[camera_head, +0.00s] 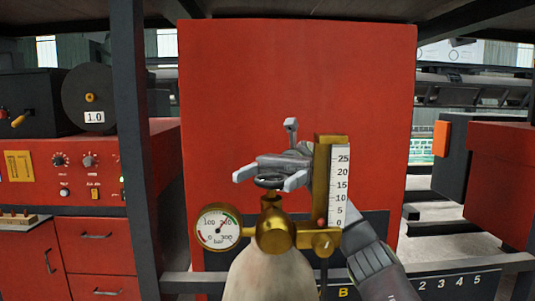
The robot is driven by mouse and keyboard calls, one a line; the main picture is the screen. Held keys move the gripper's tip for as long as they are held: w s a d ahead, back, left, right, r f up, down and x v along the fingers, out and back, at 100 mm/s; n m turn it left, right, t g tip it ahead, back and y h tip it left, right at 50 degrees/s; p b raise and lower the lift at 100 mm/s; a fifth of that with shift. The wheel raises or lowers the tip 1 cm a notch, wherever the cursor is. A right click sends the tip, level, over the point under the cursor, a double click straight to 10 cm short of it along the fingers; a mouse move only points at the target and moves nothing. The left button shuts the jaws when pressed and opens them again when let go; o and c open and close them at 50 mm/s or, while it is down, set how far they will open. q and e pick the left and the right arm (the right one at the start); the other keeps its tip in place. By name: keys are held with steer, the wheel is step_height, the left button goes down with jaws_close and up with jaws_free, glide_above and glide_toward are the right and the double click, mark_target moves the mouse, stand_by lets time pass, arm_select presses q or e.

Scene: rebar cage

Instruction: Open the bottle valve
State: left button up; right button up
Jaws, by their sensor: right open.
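The bottle (270,278) stands upright at the bottom centre, a pale cylinder with a brass valve body (275,238) on top. A dark round valve knob (268,183) sits on the brass stem. A round pressure gauge (218,227) is on the valve's left, and a brass flowmeter with a white scale from 0 to 25 (339,185) is on its right. My right gripper (264,181) comes in from the lower right, passing behind the flowmeter. Its two fingers are open, one on either side of the knob; whether they touch it I cannot tell. My left gripper is not in view.
A large red panel (300,80) stands behind the bottle. A dark upright post (134,150) is left of it. A red cabinet with knobs and drawers (90,170) is at far left. Another red box (500,175) is at right. The flowmeter stands close to my right arm.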

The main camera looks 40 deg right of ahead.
mark_target(267, 180)
step_height(267, 180, up, 7)
steer(key=shift+r+b, duration=0.1)
steer(key=shift+b, duration=0.85)
steer(key=shift+r, duration=0.95)
steer(key=shift+f, duration=0.1)
